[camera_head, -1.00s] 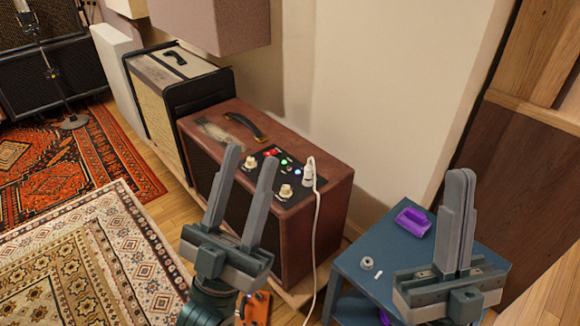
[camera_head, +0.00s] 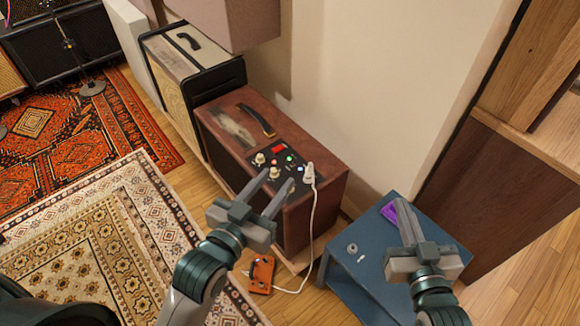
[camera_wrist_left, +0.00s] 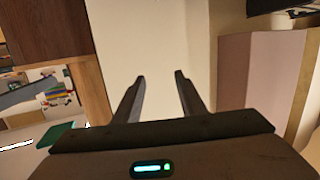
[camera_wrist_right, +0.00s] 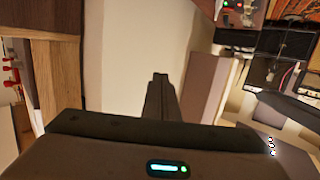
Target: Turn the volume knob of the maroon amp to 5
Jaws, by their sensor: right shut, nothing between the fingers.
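The maroon amp (camera_head: 225,128) stands against the wall in the head view. Its black top panel carries cream knobs, one (camera_head: 260,158) at the back and one (camera_head: 274,173) nearer my left gripper, with small lights and a white plug (camera_head: 309,174). The numbers at the knobs are too small to read. My left gripper (camera_head: 276,186) is open and empty, its fingertips over or in front of the panel's near edge; contact cannot be told. My right gripper (camera_head: 402,207) is shut and empty above the blue table. The wrist views show no amp knob clearly.
A blue side table (camera_head: 365,286) holds a purple item (camera_head: 389,212) and a grey ring (camera_head: 352,248). An orange pedal (camera_head: 261,274) lies on the floor with a white cable. A cream amp (camera_head: 180,55) stands beyond the maroon one. Rugs cover the left floor.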

